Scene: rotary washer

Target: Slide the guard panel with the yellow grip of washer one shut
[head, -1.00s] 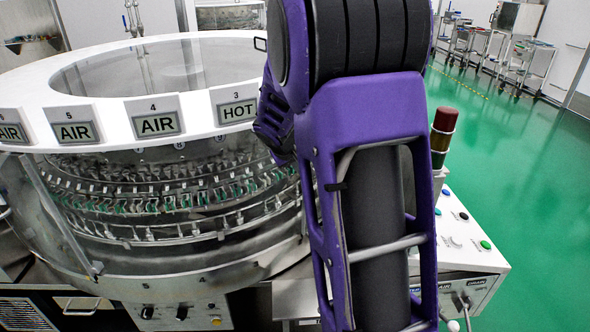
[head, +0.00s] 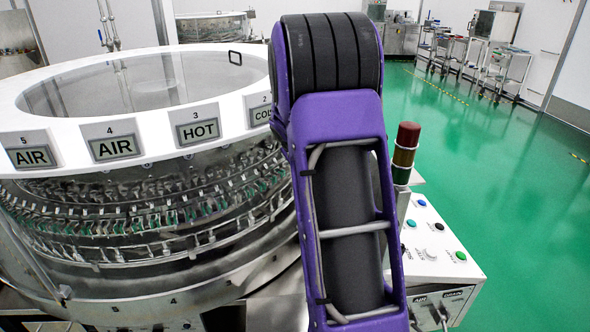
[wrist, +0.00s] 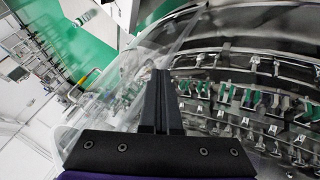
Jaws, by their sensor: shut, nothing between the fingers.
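The washer is a large round machine with a white top ring (head: 150,135) and rows of metal clips inside; it also shows in the wrist view (wrist: 250,110). A clear curved guard panel (wrist: 105,100) stands at the left of the wrist view, beside my fingers. In the head view a clear panel's metal edge (head: 35,262) shows at the washer's lower left. My gripper (wrist: 160,78) is shut and empty, at the washer's open side near the clear panel. My arm hides it in the head view.
A control box with coloured buttons (head: 432,254) and a red-topped signal lamp (head: 405,150) stand right of my arm. Green floor (head: 500,180) is open at the right. Trolleys (head: 505,75) stand at the back.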

